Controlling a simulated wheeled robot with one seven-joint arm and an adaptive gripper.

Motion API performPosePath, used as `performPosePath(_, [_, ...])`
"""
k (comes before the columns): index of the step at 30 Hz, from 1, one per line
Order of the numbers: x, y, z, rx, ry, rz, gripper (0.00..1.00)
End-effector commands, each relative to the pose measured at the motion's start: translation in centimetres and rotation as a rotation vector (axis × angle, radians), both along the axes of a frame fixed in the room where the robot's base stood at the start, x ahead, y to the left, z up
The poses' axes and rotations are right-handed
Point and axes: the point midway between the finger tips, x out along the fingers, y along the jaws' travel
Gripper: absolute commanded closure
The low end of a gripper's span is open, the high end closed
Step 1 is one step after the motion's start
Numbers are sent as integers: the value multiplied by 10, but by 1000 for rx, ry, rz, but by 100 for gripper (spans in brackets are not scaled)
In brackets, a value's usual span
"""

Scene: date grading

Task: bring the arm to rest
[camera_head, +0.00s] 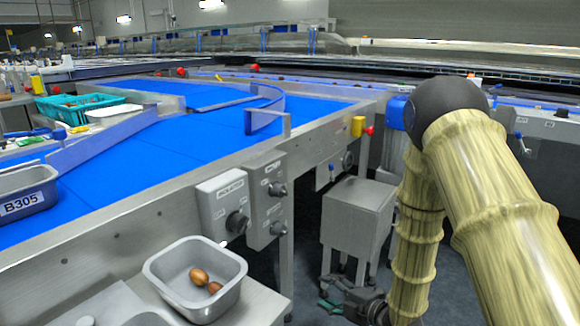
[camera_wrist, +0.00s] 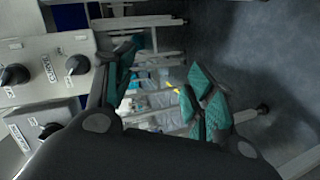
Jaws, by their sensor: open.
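My arm reaches in from the right of the head view, bends at a dark elbow and hangs down beside the blue conveyor. My gripper (camera_head: 328,303) is at the arm's lower end, low over the floor near the grey metal stand. In the wrist view my gripper (camera_wrist: 162,82) shows its teal-padded fingers spread apart with nothing between them. The tips of the fingers are small in the head view.
A metal tray (camera_head: 164,266) with two brown dates (camera_head: 206,281) sits left of my gripper. The blue conveyor (camera_head: 140,160) and control boxes (camera_head: 222,202) stand behind it. A grey metal stand (camera_head: 355,215) is close to my arm.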

Motion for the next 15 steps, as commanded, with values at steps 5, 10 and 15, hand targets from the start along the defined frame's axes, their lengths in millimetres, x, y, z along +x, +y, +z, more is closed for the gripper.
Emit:
performPosePath(5, [-55, -24, -90, 112, 391, -258, 45])
performPosePath(10, [-121, -47, -158, 210, 716, -536, 45])
performPosePath(15, [-202, -68, -211, 297, 1000, -841, 45])
